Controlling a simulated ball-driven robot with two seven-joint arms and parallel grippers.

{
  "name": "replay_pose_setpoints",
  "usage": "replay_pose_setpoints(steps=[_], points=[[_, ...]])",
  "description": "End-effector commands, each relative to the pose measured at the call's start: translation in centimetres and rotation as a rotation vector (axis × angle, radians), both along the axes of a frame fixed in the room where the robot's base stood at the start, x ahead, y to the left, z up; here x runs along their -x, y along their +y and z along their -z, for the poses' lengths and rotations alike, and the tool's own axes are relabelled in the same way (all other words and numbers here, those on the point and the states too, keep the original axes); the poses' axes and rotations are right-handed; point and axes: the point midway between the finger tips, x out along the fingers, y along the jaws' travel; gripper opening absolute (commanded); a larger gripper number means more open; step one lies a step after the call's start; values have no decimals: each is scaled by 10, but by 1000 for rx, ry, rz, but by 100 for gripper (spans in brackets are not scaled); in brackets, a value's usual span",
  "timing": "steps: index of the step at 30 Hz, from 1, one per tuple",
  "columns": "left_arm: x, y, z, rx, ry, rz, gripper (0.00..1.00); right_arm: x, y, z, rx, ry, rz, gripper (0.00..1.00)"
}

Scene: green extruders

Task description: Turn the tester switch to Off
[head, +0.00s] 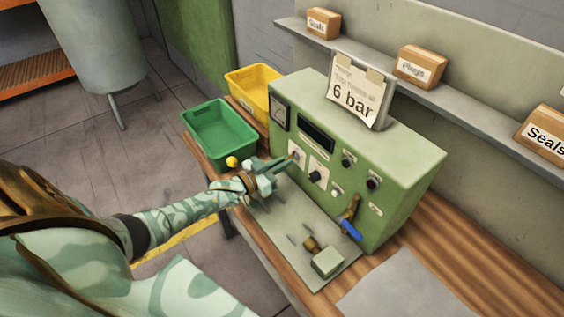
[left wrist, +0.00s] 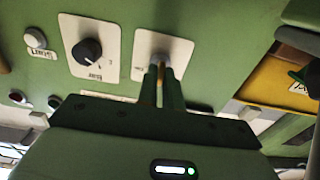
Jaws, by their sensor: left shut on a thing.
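The green tester (head: 360,160) stands on the wooden bench with its panel facing me. Its switch plate (head: 297,152) is at the left of the panel, and in the left wrist view the pale switch plate (left wrist: 143,45) is just beyond my fingers. My left gripper (head: 277,165) reaches the panel there. In the left wrist view my left gripper (left wrist: 165,75) is shut on the small switch lever, which is mostly hidden between the fingers. The switch's position cannot be read. My right gripper is not in view.
A black knob (left wrist: 87,51) and a Start button (left wrist: 35,38) are beside the switch. A green bin (head: 220,135) and a yellow bin (head: 255,82) stand left of the tester. A blue-handled valve (head: 351,230) and small parts are at the front right.

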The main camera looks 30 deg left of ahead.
Motion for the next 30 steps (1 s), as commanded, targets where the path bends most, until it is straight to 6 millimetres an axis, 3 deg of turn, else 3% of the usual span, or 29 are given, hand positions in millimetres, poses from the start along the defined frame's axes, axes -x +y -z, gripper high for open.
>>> replay_pose_setpoints(steps=[14,17,18,26,30], points=[[1,0,1,16,8,0,0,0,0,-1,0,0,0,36],[0,0,1,16,8,0,27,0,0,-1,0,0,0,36],[0,0,1,16,8,0,29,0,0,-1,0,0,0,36],[1,0,0,16,7,0,29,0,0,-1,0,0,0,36],[13,5,1,15,9,-1,29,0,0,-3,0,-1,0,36]])
